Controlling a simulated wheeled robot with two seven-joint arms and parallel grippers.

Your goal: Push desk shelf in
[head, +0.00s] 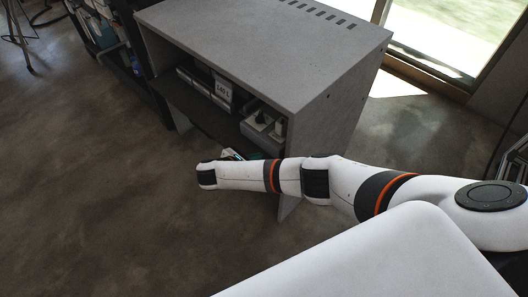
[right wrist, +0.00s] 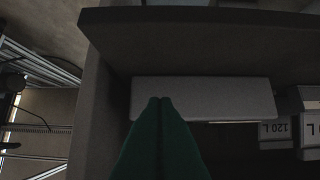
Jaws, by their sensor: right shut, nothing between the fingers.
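The grey desk (head: 262,38) stands in the middle of the head view. Its dark shelf (head: 203,113) sits under the top, sticks out at the front and carries boxes. In the right wrist view the shelf (right wrist: 200,38) is a dark board across the top. My right gripper (head: 233,154) is at the desk's front, mostly hidden behind my forearm in the head view. In the wrist view its green fingers (right wrist: 160,99) are shut and empty. Their tips overlap a pale box (right wrist: 230,97); I cannot tell if they touch. My left gripper is not in view.
The desk's side panel (right wrist: 98,115) is close to the fingers on the left. A dark rack (head: 122,62) stands left of the desk. The floor (head: 95,175) in front is clear.

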